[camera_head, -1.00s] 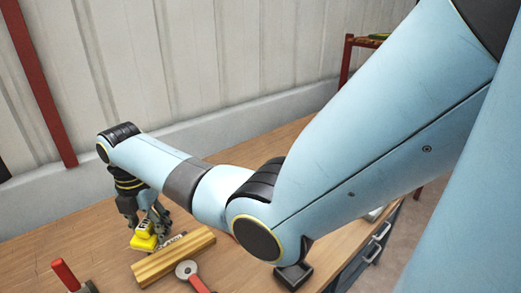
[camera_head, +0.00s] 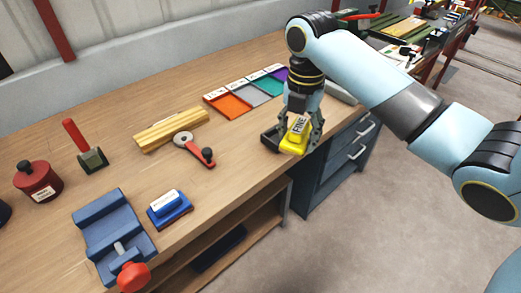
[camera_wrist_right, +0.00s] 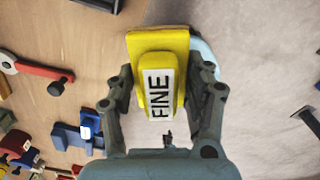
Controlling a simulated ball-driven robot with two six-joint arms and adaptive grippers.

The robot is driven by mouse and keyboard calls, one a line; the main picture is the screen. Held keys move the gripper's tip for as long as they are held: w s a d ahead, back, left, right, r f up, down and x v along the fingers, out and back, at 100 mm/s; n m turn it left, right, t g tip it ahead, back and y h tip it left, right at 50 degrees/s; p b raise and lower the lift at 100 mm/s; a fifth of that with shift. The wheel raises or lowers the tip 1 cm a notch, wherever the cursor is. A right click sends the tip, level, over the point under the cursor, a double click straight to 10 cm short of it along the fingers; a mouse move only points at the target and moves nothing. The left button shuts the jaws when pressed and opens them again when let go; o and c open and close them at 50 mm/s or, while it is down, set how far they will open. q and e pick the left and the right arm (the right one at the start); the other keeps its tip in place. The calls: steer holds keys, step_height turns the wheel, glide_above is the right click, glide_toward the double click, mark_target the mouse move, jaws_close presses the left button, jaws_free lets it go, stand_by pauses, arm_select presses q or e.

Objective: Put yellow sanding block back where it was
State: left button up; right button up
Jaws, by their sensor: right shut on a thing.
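The yellow sanding block (camera_head: 296,138) has a white label reading FINE. My right gripper (camera_head: 302,133) is shut on it, with one finger on each side, as the right wrist view (camera_wrist_right: 160,80) also shows. The gripper points down near the bench's front edge, above the drawers. The block appears raised off the bench top; the exact gap is unclear. A small dark block-like object (camera_head: 270,139) lies just left of it. My left gripper is not in view.
The wooden bench (camera_head: 235,150) holds a red-handled tool (camera_head: 196,149), wooden strips (camera_head: 172,130), coloured trays (camera_head: 228,106), a blue block with a white label (camera_head: 169,207) and a blue vise-like fixture (camera_head: 115,232). Bare bench lies front-centre.

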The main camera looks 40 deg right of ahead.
glide_above(253, 161)
step_height(253, 161, down, 7)
steer(key=shift+w+r, duration=0.15)
steer(key=shift+r, duration=0.05)
steer(key=shift+f, duration=1.95)
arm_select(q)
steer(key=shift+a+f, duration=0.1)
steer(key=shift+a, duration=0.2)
arm_select(e)
steer(key=shift+f, duration=0.15)
steer(key=o, duration=1.1)
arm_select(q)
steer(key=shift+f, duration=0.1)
